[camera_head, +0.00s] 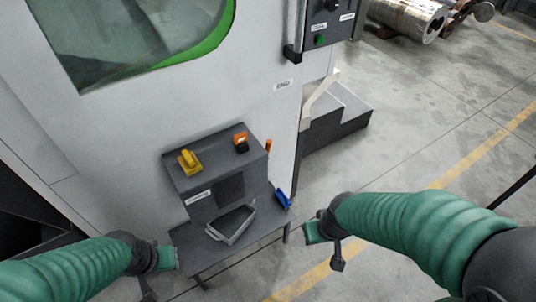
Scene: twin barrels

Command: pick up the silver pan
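The silver pan (231,225) is a shallow grey tray-like container. It sits on the low dark shelf (190,262) in front of a dark box, tilted in the picture, with its rim showing. My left gripper (166,258) is at the lower left, left of the pan and apart from it. My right gripper (318,232) is to the right of the pan, also apart from it. Both grippers are small and dark here, and their finger openings do not show clearly. Nothing is seen held in either one.
The dark box (180,205) behind the pan carries a yellow object (189,162) and an orange-and-black object (241,142). A blue object (283,199) is at the shelf's right end. A large white machine (120,130) stands behind. Open concrete floor (420,130) lies to the right.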

